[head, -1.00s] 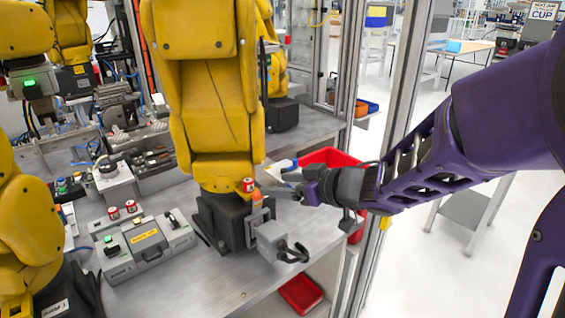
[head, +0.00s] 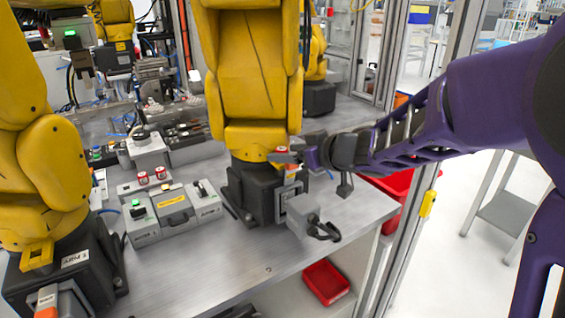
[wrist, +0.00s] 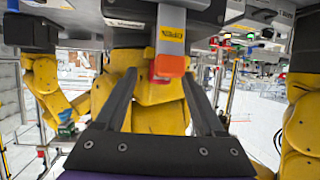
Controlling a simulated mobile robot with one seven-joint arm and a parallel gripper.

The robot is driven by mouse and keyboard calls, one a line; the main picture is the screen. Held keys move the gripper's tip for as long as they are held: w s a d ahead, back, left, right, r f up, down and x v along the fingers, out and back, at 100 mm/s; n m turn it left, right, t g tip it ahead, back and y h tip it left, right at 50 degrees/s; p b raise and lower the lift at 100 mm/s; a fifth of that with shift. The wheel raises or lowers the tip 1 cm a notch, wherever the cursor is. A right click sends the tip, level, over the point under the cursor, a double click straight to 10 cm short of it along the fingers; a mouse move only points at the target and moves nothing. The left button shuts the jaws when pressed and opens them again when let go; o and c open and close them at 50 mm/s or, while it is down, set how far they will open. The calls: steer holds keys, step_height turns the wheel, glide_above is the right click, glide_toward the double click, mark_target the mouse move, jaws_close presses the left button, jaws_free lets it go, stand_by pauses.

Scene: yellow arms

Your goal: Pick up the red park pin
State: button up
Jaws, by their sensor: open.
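A small red-and-white cylinder (head: 281,151), which may be the red park pin, stands at the base of the middle yellow arm. Just below it is an orange-topped grey connector (head: 290,174). Two similar red-and-white cylinders (head: 143,178) (head: 161,173) stand on the grey control box to the left. My gripper (head: 298,148) is beside the first cylinder, in front of the yellow arm. In the wrist view my gripper (wrist: 158,77) is open, its fingers apart, with the connector's orange-red end (wrist: 170,66) between or beyond them. Contact cannot be told. The first cylinder is not clear there.
The middle yellow arm (head: 250,70) and its dark base (head: 250,190) are close to my gripper. A grey metal box (head: 302,214) sticks out from the base. A metal post (head: 410,220) stands at right. The front table top (head: 230,265) is clear.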

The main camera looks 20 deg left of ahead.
jaws_close()
stand_by(0.3)
steer(key=shift+r, duration=0.1)
